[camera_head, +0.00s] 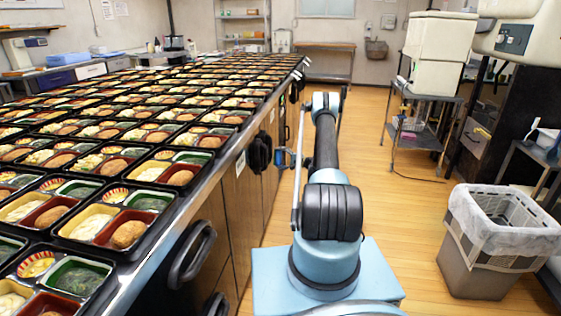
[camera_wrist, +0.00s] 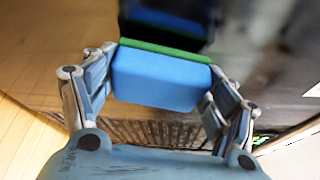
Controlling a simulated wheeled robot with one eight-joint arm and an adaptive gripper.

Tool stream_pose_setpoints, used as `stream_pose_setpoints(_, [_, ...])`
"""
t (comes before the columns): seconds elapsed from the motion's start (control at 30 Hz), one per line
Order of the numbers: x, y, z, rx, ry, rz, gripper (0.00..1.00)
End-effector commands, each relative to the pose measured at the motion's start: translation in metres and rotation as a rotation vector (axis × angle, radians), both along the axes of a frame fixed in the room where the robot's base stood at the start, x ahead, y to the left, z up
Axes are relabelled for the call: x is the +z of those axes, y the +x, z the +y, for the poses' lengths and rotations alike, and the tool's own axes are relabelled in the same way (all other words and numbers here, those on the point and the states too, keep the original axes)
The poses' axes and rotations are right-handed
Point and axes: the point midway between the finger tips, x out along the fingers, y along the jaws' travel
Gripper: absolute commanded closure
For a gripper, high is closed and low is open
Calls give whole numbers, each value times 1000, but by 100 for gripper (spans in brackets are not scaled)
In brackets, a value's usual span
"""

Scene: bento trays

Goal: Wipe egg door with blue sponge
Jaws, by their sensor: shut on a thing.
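A blue sponge (camera_wrist: 160,78) with a green layer along its far edge sits between the fingers of my gripper (camera_wrist: 167,72) in the wrist view. My gripper is shut on it. The green side faces a dark, glossy brown surface (camera_wrist: 60,35), with a blue patch like a reflection beyond it. I cannot tell whether the sponge touches that surface. In the head view my gripper (camera_head: 284,159) is small, beside the wooden cabinet doors (camera_head: 236,215) under the counter. I cannot read which door is the egg door.
Bento trays (camera_head: 100,222) in rows cover the counter above the doors. Black handles (camera_head: 192,254) stick out from the doors. A lined waste basket (camera_head: 485,270) and a metal cart (camera_head: 420,138) stand at the right. The wooden floor between is clear.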

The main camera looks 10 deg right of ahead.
Motion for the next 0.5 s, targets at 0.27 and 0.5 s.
stream_pose_setpoints(0.27, [0,1,4,0,0,0,48])
stream_pose_setpoints(0.5, [0,3,8,0,0,0,48])
